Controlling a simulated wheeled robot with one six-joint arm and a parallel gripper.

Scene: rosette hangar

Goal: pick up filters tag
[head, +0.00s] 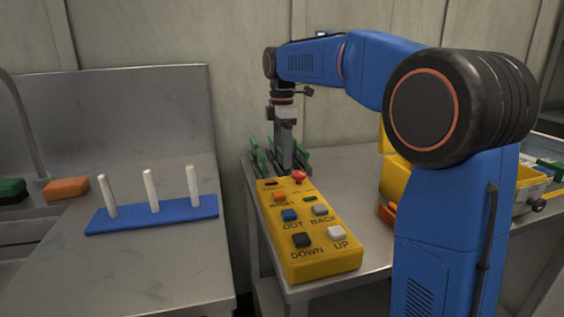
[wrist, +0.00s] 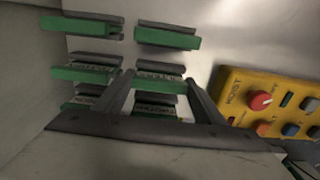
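Several green holders with small dark-lettered labels stand in two columns on the metal bench in the wrist view, among them an upper right one (wrist: 166,38) and a left one (wrist: 83,75). The lettering is too blurred for me to tell which is the filters tag. My gripper (wrist: 161,78) points down over the right column. Its two fingers are apart, with a labelled green holder (wrist: 157,86) showing between them. I cannot tell whether the fingers touch it. In the head view my gripper (head: 285,160) is low among the green holders (head: 256,158), partly hiding them.
A yellow button box (head: 325,262) lies just in front of the holders, on the right in the wrist view. A blue base with three white pegs (head: 150,213) stands on the left counter. Yellow bins (head: 396,172) stand to the right. A wall is close behind.

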